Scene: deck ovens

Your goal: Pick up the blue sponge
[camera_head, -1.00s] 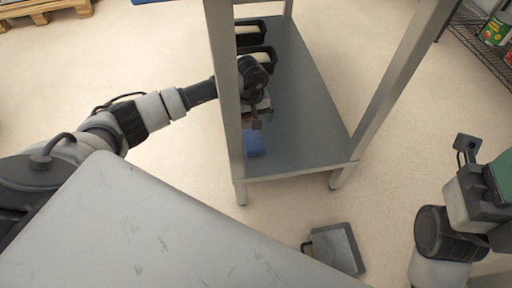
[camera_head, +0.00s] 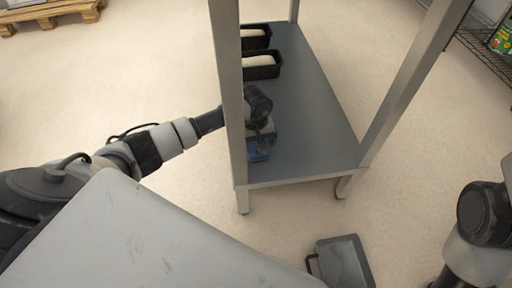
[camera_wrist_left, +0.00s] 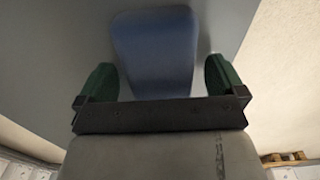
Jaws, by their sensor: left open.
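The blue sponge (camera_head: 258,151) lies on the lower shelf (camera_head: 310,120) of the grey metal rack, near its front left post. My left gripper (camera_head: 261,140) is over the sponge and partly covers it in the head view. In the left wrist view the sponge (camera_wrist_left: 155,50) shows large and straight ahead. The two green fingertips of my left gripper (camera_wrist_left: 160,80) stand apart, one on each side of the sponge's near end. I cannot tell whether they touch it. The gripper of my right arm is out of the picture; only arm links show at the right edge.
Two black pans with pale contents (camera_head: 262,66) stand at the back of the shelf. The rack's front left post (camera_head: 231,100) stands close to my left forearm. A grey box with a handle (camera_head: 343,262) lies on the floor. The middle of the shelf is clear.

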